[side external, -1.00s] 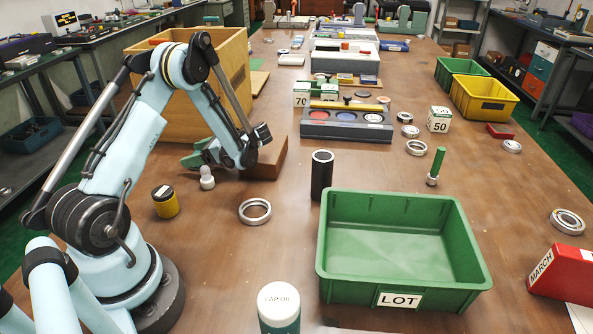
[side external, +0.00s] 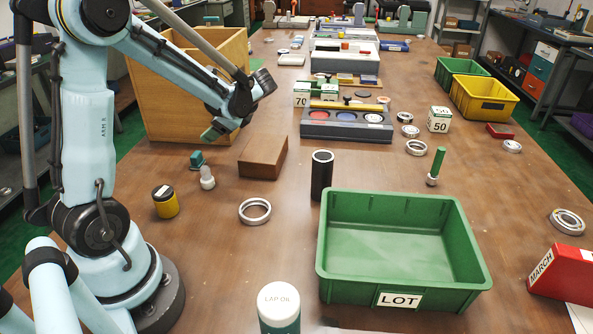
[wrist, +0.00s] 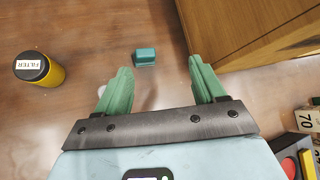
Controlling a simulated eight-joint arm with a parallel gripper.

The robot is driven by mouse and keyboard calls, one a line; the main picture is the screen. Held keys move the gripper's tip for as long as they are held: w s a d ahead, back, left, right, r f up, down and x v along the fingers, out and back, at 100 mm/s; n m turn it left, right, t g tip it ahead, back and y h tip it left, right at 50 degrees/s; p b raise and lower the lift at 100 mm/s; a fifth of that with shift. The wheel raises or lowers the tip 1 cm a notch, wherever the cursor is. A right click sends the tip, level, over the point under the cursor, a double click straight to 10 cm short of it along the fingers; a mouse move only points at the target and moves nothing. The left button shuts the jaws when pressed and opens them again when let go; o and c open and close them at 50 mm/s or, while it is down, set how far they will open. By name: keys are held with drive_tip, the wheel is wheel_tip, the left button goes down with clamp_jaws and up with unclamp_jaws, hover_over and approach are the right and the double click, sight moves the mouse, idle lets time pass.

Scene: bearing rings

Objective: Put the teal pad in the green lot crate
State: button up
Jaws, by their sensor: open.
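The teal pad (side external: 197,159) is a small block on the table, beside a pale knob-shaped piece (side external: 207,179). In the wrist view the pad (wrist: 146,56) lies on the table beyond my fingertips, between their lines. My gripper (side external: 212,133) has green fingers and hangs above the table, up and right of the pad in the side view. In the wrist view my gripper (wrist: 160,68) is open with nothing between its fingers. The green lot crate (side external: 405,288), labelled LOT, stands at the front right and looks empty.
A brown block (side external: 262,157), a metal ring (side external: 255,211) and a black tube (side external: 321,175) stand between the pad and the crate. A wooden box (side external: 170,100) is behind my gripper. A yellow canister (side external: 165,202) is near my base. Lap oil (side external: 279,308) stands in front.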

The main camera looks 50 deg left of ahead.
drive_tip(key=d+r+n+t+h, duration=0.1)
drive_tip(key=d+n+t+h, duration=0.3)
drive_tip(key=d, duration=0.8)
drive_tip(key=d+r+n+t+h, duration=0.1)
drive_tip(key=d+n+t+h, duration=0.2)
drive_tip(key=d, duration=1)
drive_tip(key=t+h, duration=0.1)
drive_tip(key=t, duration=0.2)
drive_tip(key=shift+s+r+n+h, duration=0.25)
drive_tip(key=shift+r+n+h, duration=0.15)
drive_tip(key=shift+o, duration=0.5)
drive_tip(key=shift+s+d+n+t, duration=0.1)
drive_tip(key=shift+d+n+t, duration=0.2)
drive_tip(key=shift+d+t, duration=0.15)
drive_tip(key=shift+a, duration=0.1)
